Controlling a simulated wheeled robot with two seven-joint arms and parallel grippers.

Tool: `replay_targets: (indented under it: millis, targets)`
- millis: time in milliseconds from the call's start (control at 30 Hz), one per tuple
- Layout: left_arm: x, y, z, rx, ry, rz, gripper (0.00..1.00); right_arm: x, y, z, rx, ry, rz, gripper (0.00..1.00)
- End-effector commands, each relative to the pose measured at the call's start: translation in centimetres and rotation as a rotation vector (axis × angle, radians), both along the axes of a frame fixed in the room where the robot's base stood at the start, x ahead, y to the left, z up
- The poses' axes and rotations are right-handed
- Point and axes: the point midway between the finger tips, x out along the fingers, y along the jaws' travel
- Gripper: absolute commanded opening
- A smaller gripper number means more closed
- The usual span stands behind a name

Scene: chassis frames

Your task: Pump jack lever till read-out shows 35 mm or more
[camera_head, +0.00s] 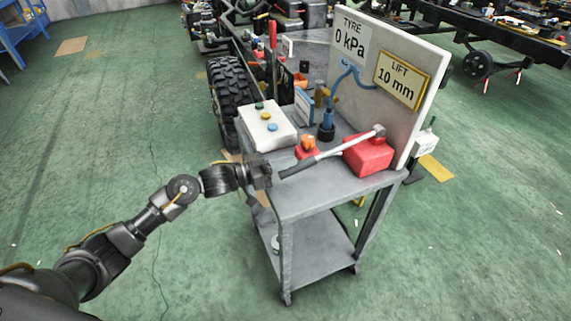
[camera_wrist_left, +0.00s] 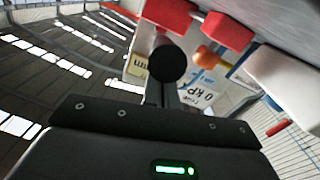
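The jack is a red block (camera_head: 368,157) on the cart's top, and its grey lever (camera_head: 335,150) slants down to the left to a dark grip end (camera_head: 292,170). The LIFT read-out (camera_head: 402,78) on the upright board shows 10 mm. My left gripper (camera_head: 268,173) is just left of the grip end; whether they touch is unclear. In the left wrist view the round black end of the lever (camera_wrist_left: 167,63) faces the camera beyond the dark gripper body. The fingertips are not clear enough to tell open from shut. My right gripper is not in view.
The grey cart (camera_head: 325,190) also carries a white box with coloured buttons (camera_head: 266,128), a small red-orange part (camera_head: 306,147) and a blue-hosed tool (camera_head: 327,120). The TYRE read-out (camera_head: 348,38) shows 0 kPa. A large tyre (camera_head: 229,88) stands behind.

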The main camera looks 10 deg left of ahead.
Motion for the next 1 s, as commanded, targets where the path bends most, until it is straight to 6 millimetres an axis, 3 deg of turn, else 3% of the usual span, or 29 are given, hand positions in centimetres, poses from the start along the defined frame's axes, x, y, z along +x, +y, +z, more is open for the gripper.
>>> replay_targets:
  millis: [33,267,433,600,667,1000]
  targets:
    - [-0.4,-0.1,-1.5,0.019,0.029,-0.006,0.0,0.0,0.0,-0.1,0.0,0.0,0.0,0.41]
    - [-0.4,0.0,-1.5,0.022,0.034,-0.004,0.0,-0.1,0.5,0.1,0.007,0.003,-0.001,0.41]
    - [-0.3,0.3,0.7,0.019,0.027,-0.004,0.0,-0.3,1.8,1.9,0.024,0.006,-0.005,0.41]
    - [-0.1,0.8,4.7,0.009,0.009,-0.005,0.0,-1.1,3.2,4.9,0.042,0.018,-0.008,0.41]
    - [-1.0,2.2,3.2,0.011,0.008,-0.004,0.0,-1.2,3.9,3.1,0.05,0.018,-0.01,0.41]
    - [-4.6,7.7,4.1,0.005,0.003,-0.005,0.0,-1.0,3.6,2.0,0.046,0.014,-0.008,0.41]
